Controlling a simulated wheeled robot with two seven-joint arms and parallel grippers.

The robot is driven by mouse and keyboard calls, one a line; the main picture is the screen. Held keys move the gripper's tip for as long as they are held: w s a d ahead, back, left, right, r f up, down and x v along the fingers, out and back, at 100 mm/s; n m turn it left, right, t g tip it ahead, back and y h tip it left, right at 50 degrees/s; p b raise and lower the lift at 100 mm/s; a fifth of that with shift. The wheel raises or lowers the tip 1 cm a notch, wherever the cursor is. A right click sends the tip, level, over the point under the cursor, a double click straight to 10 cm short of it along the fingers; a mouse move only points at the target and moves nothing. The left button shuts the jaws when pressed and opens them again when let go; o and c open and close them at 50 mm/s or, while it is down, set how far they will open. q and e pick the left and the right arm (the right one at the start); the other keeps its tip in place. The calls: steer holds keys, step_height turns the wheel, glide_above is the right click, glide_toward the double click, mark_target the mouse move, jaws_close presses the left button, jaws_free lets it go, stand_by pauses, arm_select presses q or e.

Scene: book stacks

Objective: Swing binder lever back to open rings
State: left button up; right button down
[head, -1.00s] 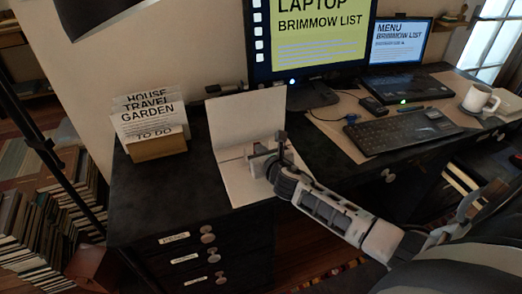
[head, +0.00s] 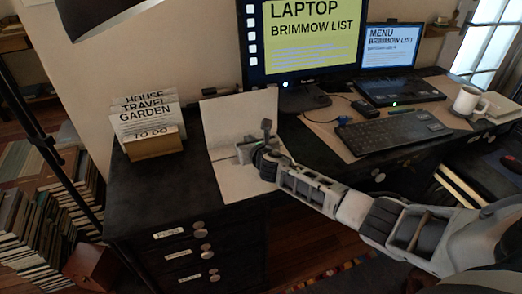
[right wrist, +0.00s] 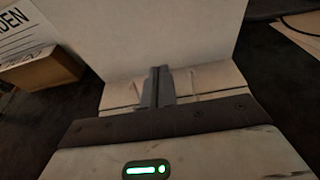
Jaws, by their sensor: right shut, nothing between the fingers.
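The binder (head: 232,115) lies open on the dark desk, its far cover standing up and its near side flat with pale paper. Its ring mechanism is a thin line across the fold, mostly hidden by my right gripper (head: 243,151). My right gripper is shut and empty, over the middle of the binder. In the right wrist view the shut fingers (right wrist: 157,88) point at the fold, in front of the upright cover (right wrist: 150,30). I cannot make out the lever or whether the rings are open. My left gripper is not in view.
A wooden card holder (head: 155,145) with upright cards stands left of the binder. To the right are a monitor (head: 305,45), a laptop (head: 400,90), a keyboard (head: 390,133) and a white mug (head: 468,101). Drawers (head: 185,250) are below.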

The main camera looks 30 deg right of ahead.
steer(key=shift+w, duration=0.55)
steer(key=shift+x, duration=0.75)
steer(key=shift+r, duration=0.1)
steer(key=shift+d, duration=0.1)
stand_by(0.5)
steer(key=shift+r+p, duration=0.65)
steer(key=shift+r, duration=0.2)
